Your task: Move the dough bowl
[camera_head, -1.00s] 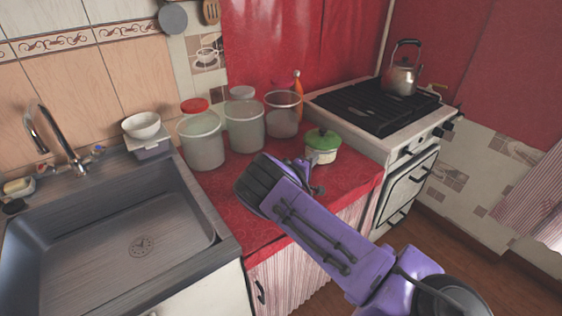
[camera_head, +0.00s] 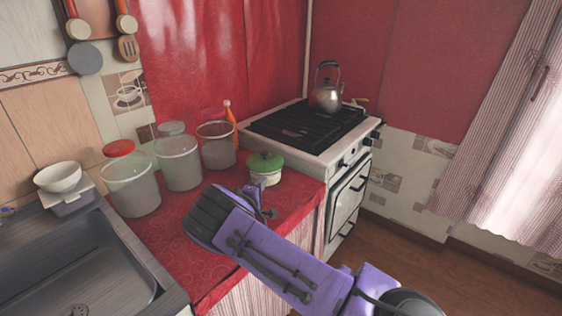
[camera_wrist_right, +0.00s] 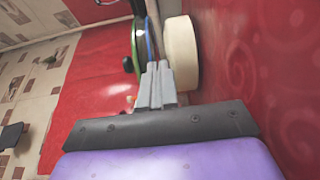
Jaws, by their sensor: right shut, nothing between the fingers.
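No bowl with visible dough shows. A small white bowl (camera_head: 58,177) stands on a kitchen scale (camera_head: 72,197) beside the sink. A cream pot (camera_head: 265,177) with a green lid (camera_head: 265,161) stands on the red counter near the stove. My right gripper (camera_head: 264,210) is just in front of this pot, its fingers partly hidden behind the purple wrist. In the right wrist view the closed fingers (camera_wrist_right: 157,78) are empty and point at the cream pot (camera_wrist_right: 181,52), close beside it. I cannot tell whether they touch. My left gripper is out of view.
Several tall clear containers (camera_head: 178,162) and an orange bottle (camera_head: 230,117) stand at the back of the red counter (camera_head: 178,234). The stove (camera_head: 318,133) with a kettle (camera_head: 327,93) is right of the pot. The sink (camera_head: 75,268) is at left.

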